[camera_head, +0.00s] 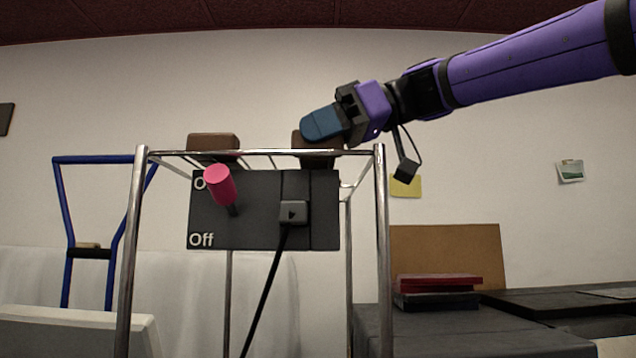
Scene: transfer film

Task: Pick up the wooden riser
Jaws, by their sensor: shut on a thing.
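Two brown wooden blocks sit at the top of a chrome wire rack. The left block (213,142) rests there alone. The right block, the wooden riser (318,153), is at my gripper (320,128), which reaches in from the upper right. The gripper's blue finger is closed against the riser's top and covers part of it; the far finger is hidden. The riser is still at the level of the rack top, and I cannot tell whether it touches the wires.
The chrome rack (131,250) carries a dark panel (255,238) with a pink-handled lever (220,186) and a plugged-in black cable (265,290). A blue frame (64,205) stands at left. A dark table (450,335) with red and black books (438,283) is at right.

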